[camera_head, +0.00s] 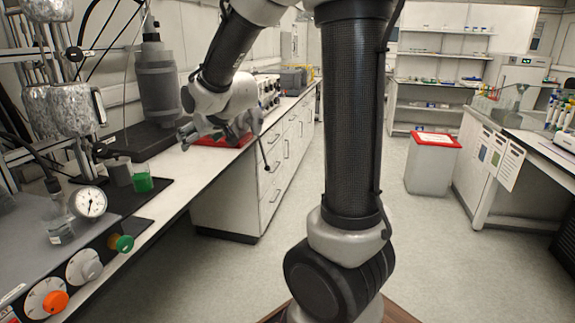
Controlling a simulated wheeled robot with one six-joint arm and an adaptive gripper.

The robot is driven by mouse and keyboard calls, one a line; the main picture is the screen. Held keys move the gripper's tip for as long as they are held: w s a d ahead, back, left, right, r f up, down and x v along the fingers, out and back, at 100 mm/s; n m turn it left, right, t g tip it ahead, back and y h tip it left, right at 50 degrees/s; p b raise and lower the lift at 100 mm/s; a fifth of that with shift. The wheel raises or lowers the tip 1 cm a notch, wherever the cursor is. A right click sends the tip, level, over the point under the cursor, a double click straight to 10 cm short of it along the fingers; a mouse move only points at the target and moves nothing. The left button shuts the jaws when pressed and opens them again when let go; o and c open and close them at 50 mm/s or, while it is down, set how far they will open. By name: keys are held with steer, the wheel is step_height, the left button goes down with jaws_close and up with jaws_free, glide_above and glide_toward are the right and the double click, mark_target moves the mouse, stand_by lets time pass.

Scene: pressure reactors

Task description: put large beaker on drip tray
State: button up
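A beaker with green contents (142,179) stands upright on the left bench, on a black mat (155,192). A greyish beaker (118,172) stands just left of it, close against it; I cannot tell for certain which one is the large beaker. A dark, low tray (138,142) lies behind them under a grey cylindrical vessel; it may be the drip tray. A red flat tray or mat (212,142) lies farther along the bench. My gripper (240,130) is above the bench near this red piece, away from the beakers. Its fingers are small and partly hidden, and its opening is unclear.
A grey vessel (158,80) and foil-wrapped reactors (70,110) stand at the left. A pressure gauge (91,203), a glass bottle (58,222) and control knobs (84,266) are near the front. A red-lidded bin (432,165) stands across the clear floor.

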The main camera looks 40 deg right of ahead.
steer(key=s+d+g, duration=0.2)
steer(key=s+g, duration=0.1)
steer(key=s, duration=1.3)
steer(key=s+d+r+m+g+h, duration=0.1)
steer(key=s+d+g, duration=0.2)
steer(key=s, duration=1.3)
steer(key=shift+s+d+r, duration=0.15)
steer(key=shift+s+d, duration=0.05)
steer(key=shift+d, duration=0.05)
